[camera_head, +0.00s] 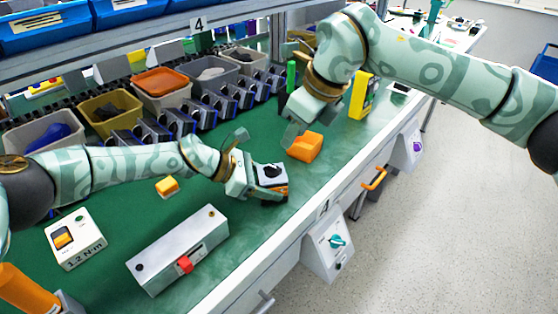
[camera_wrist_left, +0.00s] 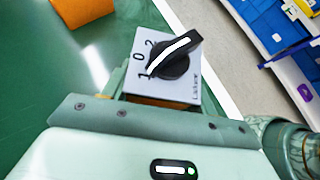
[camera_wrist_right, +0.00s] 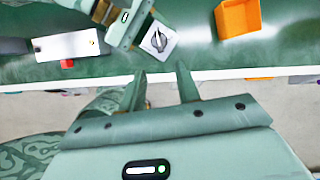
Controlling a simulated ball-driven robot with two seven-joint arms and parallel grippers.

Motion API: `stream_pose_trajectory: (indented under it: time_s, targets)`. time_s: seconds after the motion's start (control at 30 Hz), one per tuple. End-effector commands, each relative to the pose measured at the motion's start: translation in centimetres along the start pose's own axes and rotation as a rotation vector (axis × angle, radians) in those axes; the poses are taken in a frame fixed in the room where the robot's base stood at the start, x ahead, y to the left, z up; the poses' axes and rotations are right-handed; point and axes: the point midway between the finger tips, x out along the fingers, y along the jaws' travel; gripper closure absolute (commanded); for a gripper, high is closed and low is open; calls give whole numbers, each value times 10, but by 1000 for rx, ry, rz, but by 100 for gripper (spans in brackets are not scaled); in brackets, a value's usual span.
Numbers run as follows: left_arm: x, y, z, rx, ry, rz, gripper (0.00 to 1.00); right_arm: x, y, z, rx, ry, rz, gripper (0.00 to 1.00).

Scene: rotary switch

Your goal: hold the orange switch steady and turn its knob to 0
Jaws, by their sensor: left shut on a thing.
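The orange switch (camera_head: 283,191) has a light grey top plate and a black knob (camera_head: 271,171). My left gripper (camera_head: 258,184) is shut on the switch's sides at the table's near edge. In the left wrist view the plate (camera_wrist_left: 180,88) shows marks 2, 0 and 1 along its left side. The knob (camera_wrist_left: 176,58) has a white line running from beside the 1 to the upper right. My right gripper (camera_wrist_right: 161,78) is open and empty, behind the switch and apart from it. The switch plate (camera_wrist_right: 158,42) also shows in the right wrist view.
An orange open box (camera_head: 304,147) stands near the right gripper's fingers. Bins (camera_head: 160,83) line the back.

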Motion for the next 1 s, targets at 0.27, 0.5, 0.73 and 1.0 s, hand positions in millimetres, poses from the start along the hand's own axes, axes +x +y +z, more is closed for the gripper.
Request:
stream_pose_trajectory:
  time_s: [0.27,0.5,0.73,1.0]
  targets:
    - [0,0,-1,-2,1,-1,66,62,1,0,0,2,5,67]
    - [0,0,-1,-1,1,-1,66,98,1,0,-1,0,4,67]
    - [0,0,-1,-1,1,0,66,106,0,0,-2,-1,3,67]
    - [0,0,-1,-1,1,0,66,106,0,0,-2,-1,3,100]
